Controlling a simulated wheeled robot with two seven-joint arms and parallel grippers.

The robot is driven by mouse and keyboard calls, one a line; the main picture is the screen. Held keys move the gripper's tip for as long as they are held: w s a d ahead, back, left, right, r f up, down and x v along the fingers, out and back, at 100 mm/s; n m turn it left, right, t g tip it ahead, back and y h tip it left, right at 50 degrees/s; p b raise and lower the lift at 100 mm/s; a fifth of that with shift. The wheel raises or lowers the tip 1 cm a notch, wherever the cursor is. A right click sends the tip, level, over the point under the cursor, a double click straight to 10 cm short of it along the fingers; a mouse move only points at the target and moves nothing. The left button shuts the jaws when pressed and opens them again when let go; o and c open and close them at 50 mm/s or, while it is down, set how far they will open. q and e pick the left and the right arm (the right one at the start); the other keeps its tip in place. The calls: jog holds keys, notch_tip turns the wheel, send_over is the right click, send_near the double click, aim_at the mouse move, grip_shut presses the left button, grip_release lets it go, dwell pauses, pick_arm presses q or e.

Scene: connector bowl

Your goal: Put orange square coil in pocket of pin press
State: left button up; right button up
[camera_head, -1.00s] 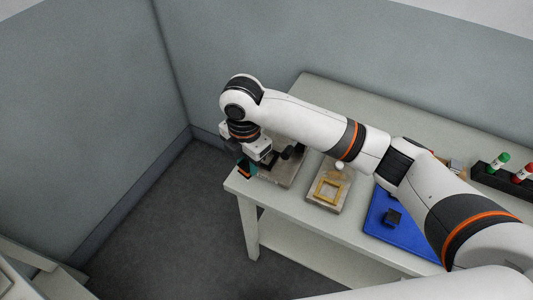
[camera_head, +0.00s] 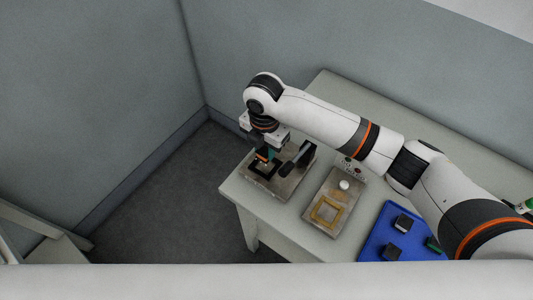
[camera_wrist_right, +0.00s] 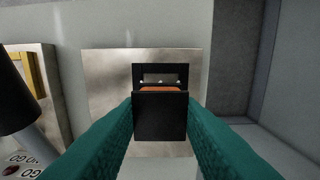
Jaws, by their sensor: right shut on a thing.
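My right gripper (camera_head: 265,157) points down over the left part of the pin press (camera_head: 287,186), a metal plate with a black lever. Its teal fingers (camera_wrist_right: 160,112) are shut on a dark square piece with an orange strip, the orange square coil (camera_wrist_right: 160,89). A bit of orange also shows between the fingers in the head view (camera_head: 262,154). In the right wrist view, the press plate (camera_wrist_right: 105,72) has a dark square pocket (camera_wrist_right: 160,68) with small bright pins, just beyond the held piece. The piece covers the pocket's near part, so I cannot tell whether they touch. My left gripper is not in view.
A second metal plate (camera_head: 345,222) with a yellow square frame (camera_head: 328,212) and a white knob stands right of the press. A blue mat (camera_head: 376,240) holds dark blocks (camera_head: 392,252). The table's left edge is close to the press, with open floor beyond.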

aim_at(265, 157)
jog(key=shift+f, duration=0.35)
notch_tip(265, 157, down, 3)
jog(key=shift+w+d+f+p, duration=0.1)
jog(key=shift+f+p, duration=0.1)
jog(key=shift+p, duration=0.2)
jog(key=shift+f, duration=0.45)
jog(key=o, duration=1)
jog(key=shift+c, duration=0.2)
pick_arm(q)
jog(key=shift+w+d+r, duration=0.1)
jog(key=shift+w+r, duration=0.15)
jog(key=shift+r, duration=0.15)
